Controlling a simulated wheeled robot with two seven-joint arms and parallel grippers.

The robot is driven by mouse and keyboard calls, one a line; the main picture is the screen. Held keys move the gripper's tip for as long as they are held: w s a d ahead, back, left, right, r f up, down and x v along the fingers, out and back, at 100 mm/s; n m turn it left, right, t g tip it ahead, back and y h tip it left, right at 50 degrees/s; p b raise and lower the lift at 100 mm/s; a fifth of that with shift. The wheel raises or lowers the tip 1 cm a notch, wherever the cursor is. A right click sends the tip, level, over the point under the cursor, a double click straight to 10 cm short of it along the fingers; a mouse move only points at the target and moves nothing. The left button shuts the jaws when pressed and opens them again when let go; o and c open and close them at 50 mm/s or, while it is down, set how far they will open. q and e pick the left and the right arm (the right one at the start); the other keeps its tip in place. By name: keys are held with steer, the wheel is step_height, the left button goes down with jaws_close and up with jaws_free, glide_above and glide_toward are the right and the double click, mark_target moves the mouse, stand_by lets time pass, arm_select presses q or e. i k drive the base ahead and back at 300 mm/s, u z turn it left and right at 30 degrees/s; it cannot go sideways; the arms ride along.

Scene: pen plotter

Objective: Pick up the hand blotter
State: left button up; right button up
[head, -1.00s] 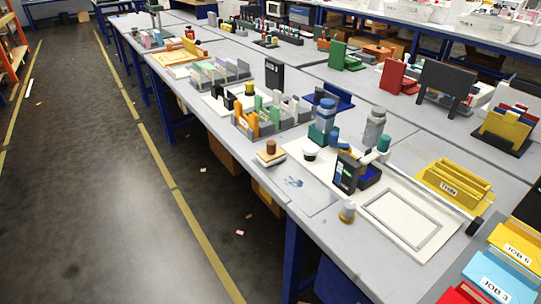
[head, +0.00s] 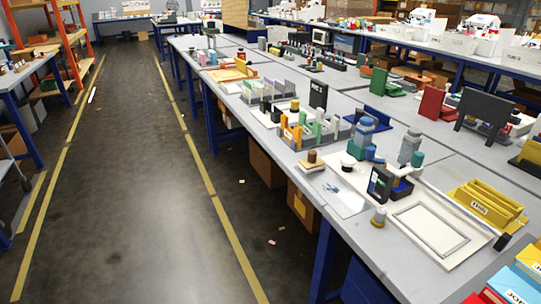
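What looks like the hand blotter (head: 311,163), a small pale block with a brown knob on top, sits near the front left edge of the grey workbench (head: 272,148). It stands just behind a sheet with blue ink marks (head: 340,192). Its underside is too small to make out. Neither of my grippers is in view, and nothing is touching the blotter.
To the right of the blotter are a plotter with a dark display (head: 380,184), a white framed bed (head: 432,228) and a yellow tray (head: 488,204). An organiser with coloured dividers (head: 317,130) stands behind it. The floor aisle (head: 150,170) at left is open, with orange shelving (head: 72,45) beyond.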

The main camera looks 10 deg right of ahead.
mark_target(311, 165)
steer(key=u, duration=0.4)
steer(key=i, duration=1.05)
steer(key=z, duration=0.1)
